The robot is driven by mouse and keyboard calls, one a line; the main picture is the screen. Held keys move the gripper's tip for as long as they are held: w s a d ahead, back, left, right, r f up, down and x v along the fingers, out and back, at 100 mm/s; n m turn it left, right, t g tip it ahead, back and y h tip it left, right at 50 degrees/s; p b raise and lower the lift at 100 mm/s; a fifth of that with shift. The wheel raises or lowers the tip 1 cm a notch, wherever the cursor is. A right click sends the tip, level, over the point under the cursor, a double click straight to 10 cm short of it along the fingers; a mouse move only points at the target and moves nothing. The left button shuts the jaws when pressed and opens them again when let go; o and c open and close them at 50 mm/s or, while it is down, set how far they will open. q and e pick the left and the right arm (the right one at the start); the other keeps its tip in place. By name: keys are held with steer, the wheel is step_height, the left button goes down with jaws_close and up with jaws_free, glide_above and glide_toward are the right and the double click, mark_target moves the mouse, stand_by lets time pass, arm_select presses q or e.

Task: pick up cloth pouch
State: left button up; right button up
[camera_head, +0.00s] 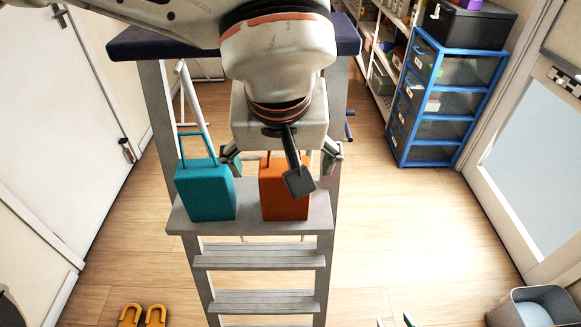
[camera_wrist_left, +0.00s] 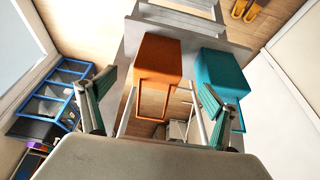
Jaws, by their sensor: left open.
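Two soft-looking bags with loop handles stand side by side on a grey ladder step (camera_head: 181,221). One is a teal bag (camera_head: 206,192) on the left, the other an orange bag (camera_head: 274,203); I cannot tell which is the cloth pouch. My left gripper (camera_head: 281,160) is open and empty, its fingers spread above and around the orange bag's top. In the left wrist view the orange bag (camera_wrist_left: 157,60) lies between the fingers (camera_wrist_left: 157,92), and the teal bag (camera_wrist_left: 222,68) is beside and partly behind one finger. Fingertips of my right gripper (camera_head: 395,321) show apart at the bottom edge.
The ladder's dark top (camera_head: 145,42) and side rails surround the step. A blue drawer unit (camera_head: 448,100) stands back right, a grey bin (camera_head: 533,306) front right. Yellow slippers (camera_head: 142,316) lie on the floor. Floor right of the ladder is mostly clear.

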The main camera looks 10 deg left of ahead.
mark_target(284, 170)
arm_select(q)
steer(key=shift+w+a+f, duration=0.2)
steer(key=shift+w+f, duration=0.6)
steer(key=shift+f, duration=0.3)
steer(key=shift+w+f, duration=0.15)
steer(key=shift+f, duration=0.15)
steer(key=x, duration=0.4)
steer(key=shift+w+f, duration=0.15)
steer(key=shift+w, duration=0.35)
steer(key=c, duration=1.3)
steer(key=shift+o, duration=0.2)
arm_select(e)
steer(key=shift+s+f, duration=0.25)
steer(key=shift+f, duration=0.3)
